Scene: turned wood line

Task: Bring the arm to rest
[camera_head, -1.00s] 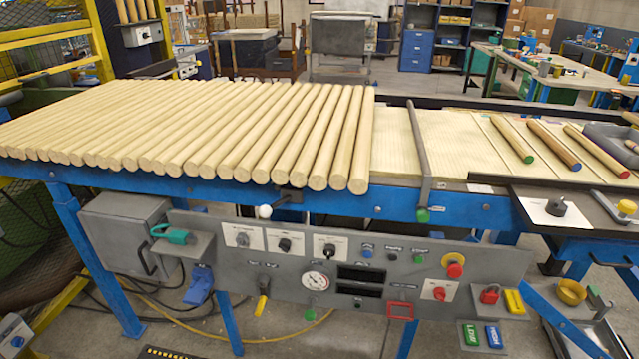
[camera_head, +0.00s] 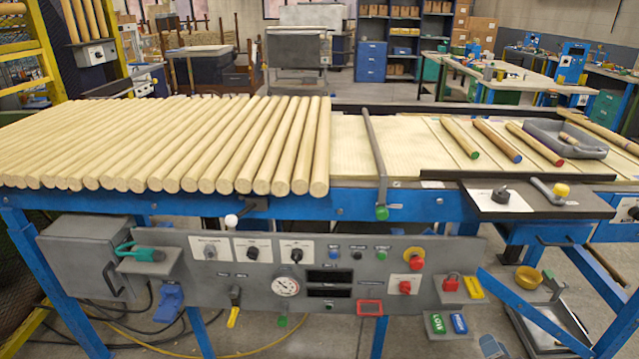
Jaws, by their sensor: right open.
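A small pale grey piece at the bottom edge, right of the middle, appears to be the tip of my right gripper (camera_head: 492,347). Most of it and its arm are cut off by the frame. It is open, and nothing shows held in it. It is low in front of the blue-framed work table (camera_head: 450,207), below the control panel (camera_head: 215,290), and appears apart from both. My left gripper and arm are not in view.
Several wooden rods (camera_head: 180,145) fill the table's left part. Three colour-tipped rods (camera_head: 497,141) and a grey tray (camera_head: 566,139) lie at right. The panel's lower right has a red padlock (camera_head: 451,283). A floor tray (camera_head: 552,325) stands at lower right.

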